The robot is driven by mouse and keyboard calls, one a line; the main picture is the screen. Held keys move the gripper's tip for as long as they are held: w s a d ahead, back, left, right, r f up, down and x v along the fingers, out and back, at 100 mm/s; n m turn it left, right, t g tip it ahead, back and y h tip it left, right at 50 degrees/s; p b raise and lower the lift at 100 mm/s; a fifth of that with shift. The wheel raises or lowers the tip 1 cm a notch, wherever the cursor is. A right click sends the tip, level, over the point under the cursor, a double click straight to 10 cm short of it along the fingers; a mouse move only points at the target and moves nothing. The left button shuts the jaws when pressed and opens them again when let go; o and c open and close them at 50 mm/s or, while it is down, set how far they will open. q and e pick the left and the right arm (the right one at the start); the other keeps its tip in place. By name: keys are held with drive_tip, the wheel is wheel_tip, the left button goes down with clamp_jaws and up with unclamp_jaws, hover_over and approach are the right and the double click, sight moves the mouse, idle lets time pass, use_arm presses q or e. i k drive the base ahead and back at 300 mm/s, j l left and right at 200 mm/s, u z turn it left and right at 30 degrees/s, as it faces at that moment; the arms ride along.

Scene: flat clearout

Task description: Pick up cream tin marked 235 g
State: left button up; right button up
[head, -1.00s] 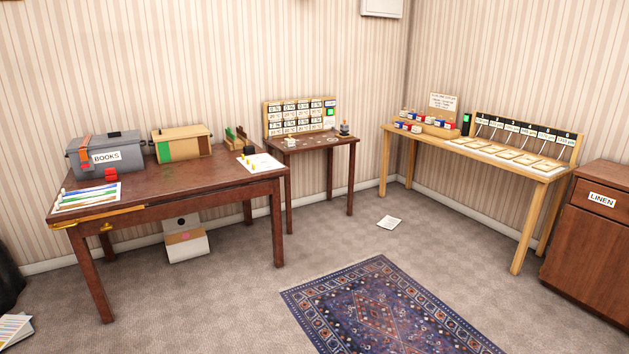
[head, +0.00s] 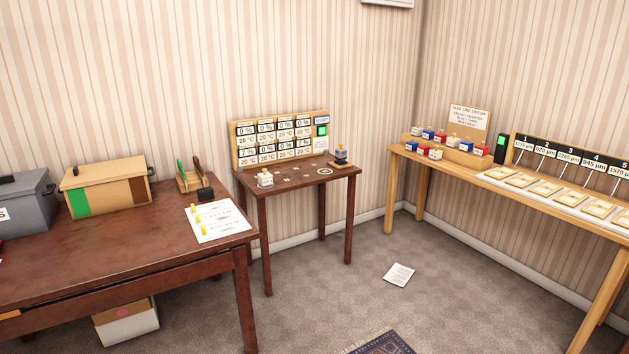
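The weight marks on the tins are too small to read, so I cannot tell which is 235 g. Neither of my grippers is in view.
The large brown table (head: 110,245) at left holds a tan box (head: 105,186), a grey box (head: 22,205) and a white sheet (head: 216,221). The light wooden bench (head: 490,177) stands at right.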

sight(265, 179)
drive_tip(key=i+u, duration=0.15)
drive_tip(key=i, duration=0.35)
drive_tip(key=i+l+u, duration=0.1)
drive_tip(key=i, duration=0.4)
drive_tip(key=i+l+u, duration=0.15)
drive_tip(key=i, duration=0.35)
drive_tip(key=i+l+u, duration=0.1)
drive_tip(key=i+l, duration=0.15)
drive_tip(key=i, duration=0.2)
